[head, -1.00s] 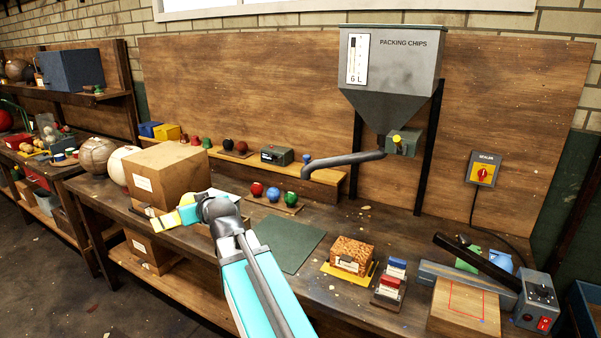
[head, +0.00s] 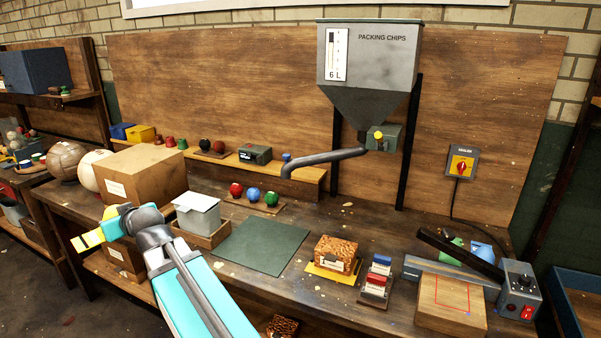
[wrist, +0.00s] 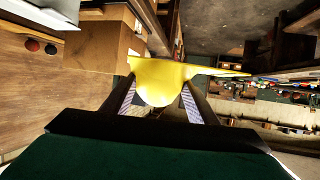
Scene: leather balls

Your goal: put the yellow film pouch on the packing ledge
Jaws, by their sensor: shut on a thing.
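The yellow film pouch (head: 88,240) is in my gripper (head: 108,226) at the left of the head view, in front of the large cardboard box. In the wrist view the pouch (wrist: 160,80) bulges between the two fingers of my gripper (wrist: 160,104), which is shut on it. A low wooden ledge (head: 318,175) runs along the back of the bench. A wooden block (head: 437,308) with a red outline stands at the front of the sealer. I cannot tell which of these is the packing ledge.
The cardboard box (head: 140,180), a white-grey bin (head: 197,215) and a green mat (head: 262,245) are on the bench. Colored balls (head: 254,195) stand behind the mat. A patterned box (head: 335,253) and the sealer (head: 518,290) are to the right. The chip hopper spout (head: 325,158) overhangs the ledge.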

